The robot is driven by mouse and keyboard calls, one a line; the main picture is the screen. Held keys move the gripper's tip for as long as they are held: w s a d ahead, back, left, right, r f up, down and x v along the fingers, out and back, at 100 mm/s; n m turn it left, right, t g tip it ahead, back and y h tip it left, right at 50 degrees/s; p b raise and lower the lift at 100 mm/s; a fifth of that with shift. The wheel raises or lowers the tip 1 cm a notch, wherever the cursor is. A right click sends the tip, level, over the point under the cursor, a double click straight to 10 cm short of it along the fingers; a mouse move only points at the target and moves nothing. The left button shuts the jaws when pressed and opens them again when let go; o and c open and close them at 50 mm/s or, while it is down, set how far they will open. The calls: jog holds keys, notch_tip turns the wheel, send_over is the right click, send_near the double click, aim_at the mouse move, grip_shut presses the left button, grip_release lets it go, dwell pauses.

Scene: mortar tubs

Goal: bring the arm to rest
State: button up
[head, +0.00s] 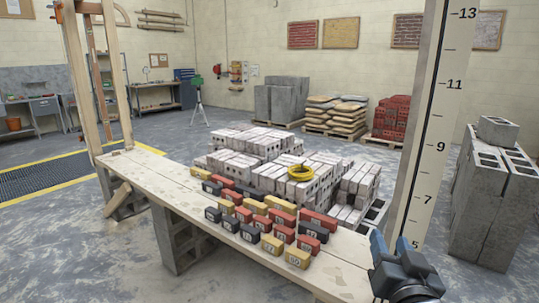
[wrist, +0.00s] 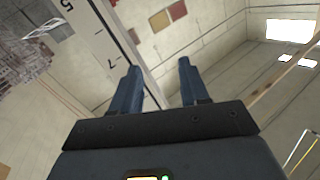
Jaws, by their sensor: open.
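My gripper (head: 378,243) shows at the lower right of the head view, at the right end of the plank bench, close to the foot of the white numbered post. In the wrist view my gripper (wrist: 158,78) has its two blue fingers apart, with nothing between them. The wrist camera looks across the wall and the numbered post (wrist: 97,45), which stands just left of the fingers in that view.
A plank bench (head: 142,178) carries several numbered red, yellow and dark blocks (head: 285,235). The numbered post (head: 432,110) rises beside my gripper. Concrete blocks (head: 487,205) stand at the right.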

jog(key=s+f+n+g+y, duration=0.15)
jog(key=s+f, duration=0.45)
jog(key=s, duration=0.6)
jog(key=s+f+n+y, duration=0.1)
jog(key=s+f+n, duration=0.1)
jog(key=s+f, duration=0.65)
jog(key=s+r, duration=0.3)
jog(key=s, duration=0.8)
jog(key=s+r+n+g, duration=0.1)
jog(key=s+r, duration=0.2)
jog(key=s, duration=0.9)
jog(key=shift+s+a+r+b, duration=0.2)
jog(key=shift+s+a+b, duration=0.05)
jog(key=shift+a+b, duration=0.05)
jog(key=shift+a+g, duration=0.15)
jog(key=shift+g, duration=0.1)
